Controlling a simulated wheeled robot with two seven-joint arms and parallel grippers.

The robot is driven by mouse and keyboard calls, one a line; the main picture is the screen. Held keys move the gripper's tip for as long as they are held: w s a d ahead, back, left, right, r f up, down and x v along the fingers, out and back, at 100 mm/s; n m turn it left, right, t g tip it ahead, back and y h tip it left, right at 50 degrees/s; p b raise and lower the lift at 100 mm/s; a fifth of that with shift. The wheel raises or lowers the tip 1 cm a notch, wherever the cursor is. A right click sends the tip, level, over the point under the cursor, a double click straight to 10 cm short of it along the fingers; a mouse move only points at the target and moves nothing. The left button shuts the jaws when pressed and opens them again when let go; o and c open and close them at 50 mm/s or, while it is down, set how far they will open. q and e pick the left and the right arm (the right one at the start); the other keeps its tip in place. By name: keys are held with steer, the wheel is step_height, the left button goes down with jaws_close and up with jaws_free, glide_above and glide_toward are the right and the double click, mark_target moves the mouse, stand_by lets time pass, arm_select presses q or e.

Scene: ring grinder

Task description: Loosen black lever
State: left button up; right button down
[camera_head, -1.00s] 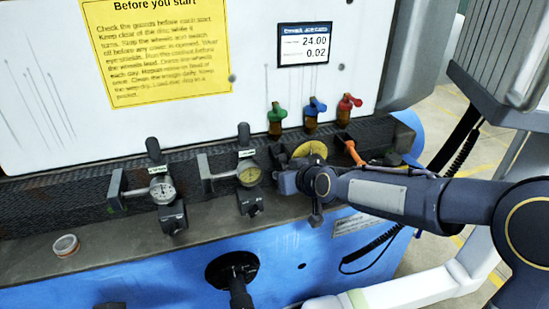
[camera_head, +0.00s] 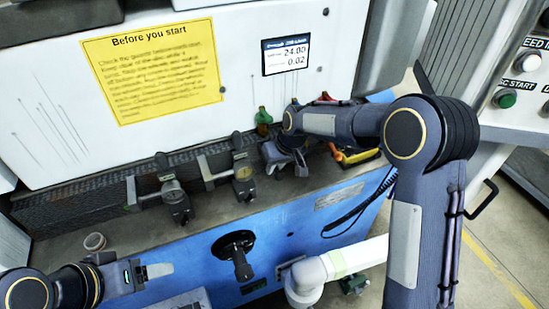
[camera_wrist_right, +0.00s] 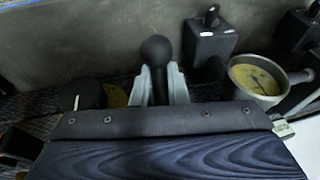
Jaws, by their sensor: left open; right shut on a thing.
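My right gripper (camera_wrist_right: 157,88) has its two grey fingers on either side of a black lever (camera_wrist_right: 156,50) with a round knob in the right wrist view. The fingers are shut on it, and the knob stands out beyond their tips. In the head view my right gripper (camera_head: 298,166) reaches down at the right end of the gauge row; the held lever is too small to make out there. My left gripper (camera_head: 154,271) is open and empty at the lower left, in front of the blue machine front.
Two dial gauges on clamps, the left one (camera_head: 171,187) and the right one (camera_head: 243,172), stand left of my right gripper. A green valve (camera_head: 263,117) is just behind it. A small round cup (camera_head: 95,241) sits on the ledge. A black handle (camera_head: 241,265) sticks out below.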

steer(key=shift+p, duration=0.3)
steer(key=shift+s, duration=0.1)
steer(key=c, duration=1.5)
jaws_free()
steer(key=shift+r, duration=0.15)
steer(key=b+v, duration=0.1)
steer(key=v, duration=0.6)
steer(key=shift+r+b, duration=0.35)
steer(key=shift+d, duration=0.1)
